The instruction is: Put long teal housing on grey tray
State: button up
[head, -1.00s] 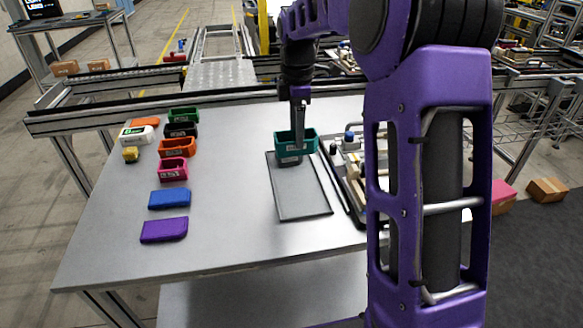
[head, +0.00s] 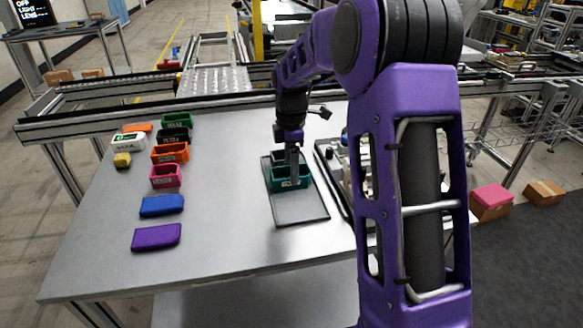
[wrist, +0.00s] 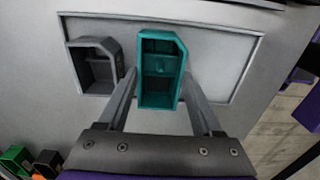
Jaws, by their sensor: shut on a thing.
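The long teal housing (head: 283,184) is an open-topped box between the fingers of my gripper (head: 292,172), over the middle of the grey tray (head: 302,211). In the wrist view, the teal housing (wrist: 158,98) sits upright between both fingertips of my gripper (wrist: 160,78), which is shut on it. A dark grey housing (wrist: 92,70) stands beside it on the tray (wrist: 225,55). I cannot tell whether the teal housing's underside touches the tray.
Several coloured housings stand in a column at the table's left, with blue (head: 162,205) and purple (head: 156,237) blocks nearer. A dark fixture tray (head: 330,160) with parts lies just right of the grey tray. The table between is clear.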

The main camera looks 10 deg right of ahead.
jog(key=o, duration=1.5)
jog(key=shift+f, duration=0.1)
notch_tip(320, 180, up, 12)
jog(key=p, duration=0.2)
